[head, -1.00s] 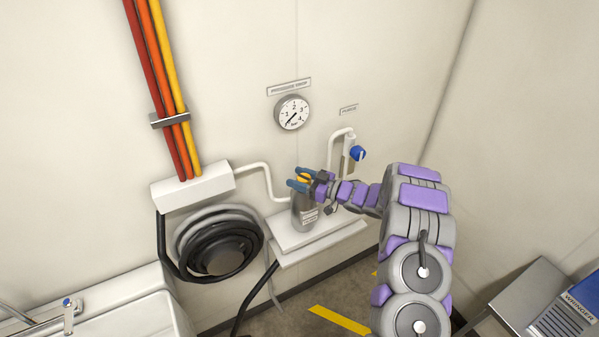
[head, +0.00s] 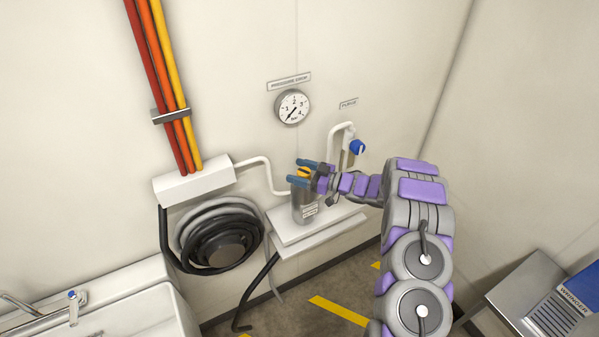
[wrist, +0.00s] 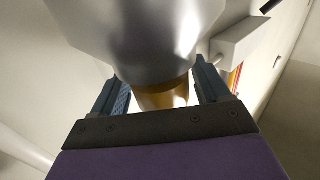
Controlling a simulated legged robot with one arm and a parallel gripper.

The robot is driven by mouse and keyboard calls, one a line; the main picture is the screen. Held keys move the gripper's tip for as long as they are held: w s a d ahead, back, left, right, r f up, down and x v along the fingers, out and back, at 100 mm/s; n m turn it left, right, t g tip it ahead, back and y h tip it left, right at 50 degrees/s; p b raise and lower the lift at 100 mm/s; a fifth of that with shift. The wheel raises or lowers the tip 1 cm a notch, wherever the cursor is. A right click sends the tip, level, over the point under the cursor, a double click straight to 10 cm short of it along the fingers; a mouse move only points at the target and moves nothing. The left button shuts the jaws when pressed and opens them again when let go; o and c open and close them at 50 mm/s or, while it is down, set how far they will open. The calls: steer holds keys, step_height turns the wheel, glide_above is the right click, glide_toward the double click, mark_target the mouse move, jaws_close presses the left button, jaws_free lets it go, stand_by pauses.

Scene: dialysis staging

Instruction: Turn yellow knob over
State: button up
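The yellow knob (head: 304,172) sits on top of a grey metal canister (head: 304,208) on a white wall shelf. My gripper (head: 301,172) reaches in from the right at knob height, with one blue finger on each side of the knob. In the wrist view the knob (wrist: 162,97) shows between the two fingers (wrist: 160,92), below the shiny canister body (wrist: 140,35). The fingers are apart, and gaps show between them and the knob. Part of the knob is hidden by the fingers and the gripper body.
A white pipe (head: 268,170) runs behind the canister. A pipe with a blue knob (head: 357,147) stands close behind my arm. A pressure gauge (head: 292,107) is on the wall above. A hose reel (head: 222,240) hangs left of the shelf (head: 320,230).

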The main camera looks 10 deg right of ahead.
steer(key=v, duration=1.7)
steer(key=shift+d+p, duration=0.2)
steer(key=shift+p, duration=0.2)
steer(key=shift+s+f, duration=0.1)
steer(key=shift+f, duration=0.05)
